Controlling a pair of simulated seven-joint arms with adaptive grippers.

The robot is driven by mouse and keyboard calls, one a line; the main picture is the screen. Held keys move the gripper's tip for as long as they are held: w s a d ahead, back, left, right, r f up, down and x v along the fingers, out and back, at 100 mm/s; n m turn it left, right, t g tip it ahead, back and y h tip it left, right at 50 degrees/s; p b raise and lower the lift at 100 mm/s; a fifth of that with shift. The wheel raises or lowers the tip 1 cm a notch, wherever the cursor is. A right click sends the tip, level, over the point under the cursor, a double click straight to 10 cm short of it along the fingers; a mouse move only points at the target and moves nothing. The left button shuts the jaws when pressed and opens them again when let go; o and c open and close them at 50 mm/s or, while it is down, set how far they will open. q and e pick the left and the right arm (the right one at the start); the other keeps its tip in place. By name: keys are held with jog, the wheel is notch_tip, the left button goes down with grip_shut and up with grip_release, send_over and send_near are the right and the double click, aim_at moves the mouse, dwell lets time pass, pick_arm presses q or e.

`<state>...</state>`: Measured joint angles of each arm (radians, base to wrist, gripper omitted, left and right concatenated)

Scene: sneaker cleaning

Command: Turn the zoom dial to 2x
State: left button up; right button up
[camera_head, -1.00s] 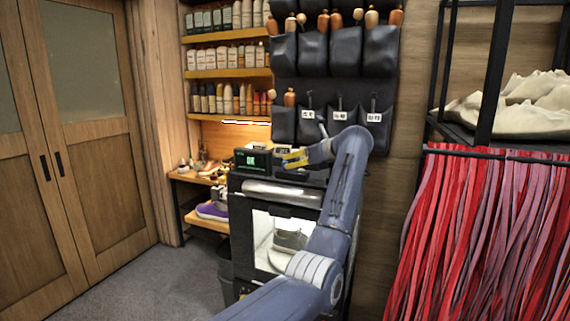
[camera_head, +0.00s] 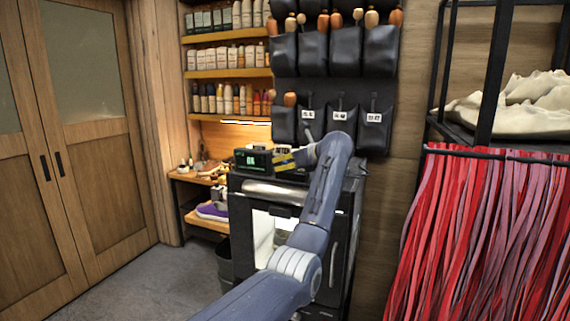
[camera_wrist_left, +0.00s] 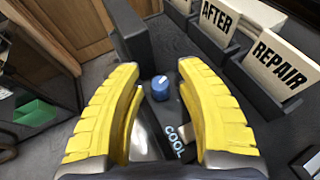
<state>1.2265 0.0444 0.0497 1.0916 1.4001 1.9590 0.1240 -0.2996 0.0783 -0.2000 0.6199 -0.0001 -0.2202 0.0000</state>
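A small blue dial (camera_wrist_left: 160,90) with a pale mark on top shows between my left gripper's fingers in the left wrist view. I cannot read any 2x mark near it. My left gripper (camera_wrist_left: 158,76) is open, with its yellow fingers on either side of the dial and a visible gap to each. In the head view my left gripper (camera_head: 284,160) is beside the small display (camera_head: 253,160) with green text, above the dark cabinet; the dial is not clearly visible there. My right gripper is in neither view.
A label reading COOL (camera_wrist_left: 176,143) lies near the dial. Cards reading AFTER (camera_wrist_left: 219,20) and REPAIR (camera_wrist_left: 280,65) stand in dark holders to the right. A dark upright box (camera_wrist_left: 128,32) stands beyond the dial. Tool pouches (camera_head: 340,122) hang behind my arm.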

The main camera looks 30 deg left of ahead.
pick_arm(q)
grip_shut()
jog(key=shift+m+t+h, duration=1)
jog(key=shift+m+t, duration=1.1)
jog(key=shift+t, duration=0.2)
jog(key=shift+o, duration=0.9)
grip_release()
